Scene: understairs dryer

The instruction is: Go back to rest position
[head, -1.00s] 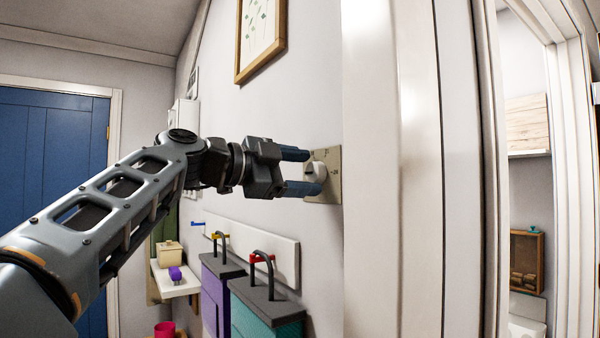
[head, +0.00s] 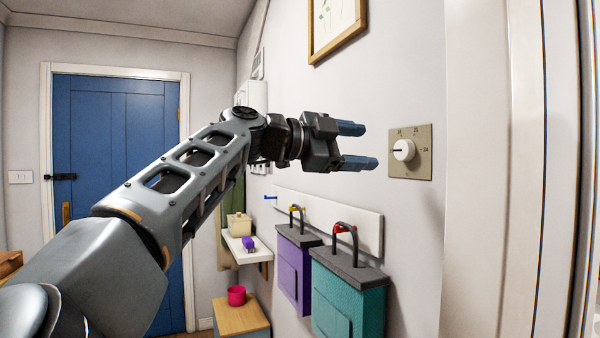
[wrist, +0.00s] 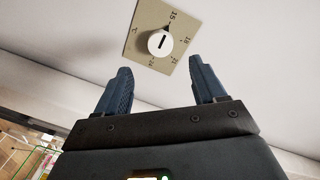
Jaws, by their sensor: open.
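My gripper (head: 358,146) is open and empty, its two blue fingers held apart in front of the wall. A beige dial plate (head: 424,166) with a round white knob (head: 403,150) is on the wall to the right of the fingertips. A clear gap shows between the fingertips and the knob. In the wrist view the plate (wrist: 150,25) and knob (wrist: 159,42) lie beyond the open fingers (wrist: 163,82), with nothing between them. My arm reaches out from the lower left of the head view.
A purple bag (head: 294,268) and a teal bag (head: 348,300) hang from a white hook rail (head: 368,232) below my gripper. A small shelf (head: 240,246) and a wooden stand (head: 240,318) with a pink cup (head: 236,295) are further back. A blue door (head: 110,150) is at the left.

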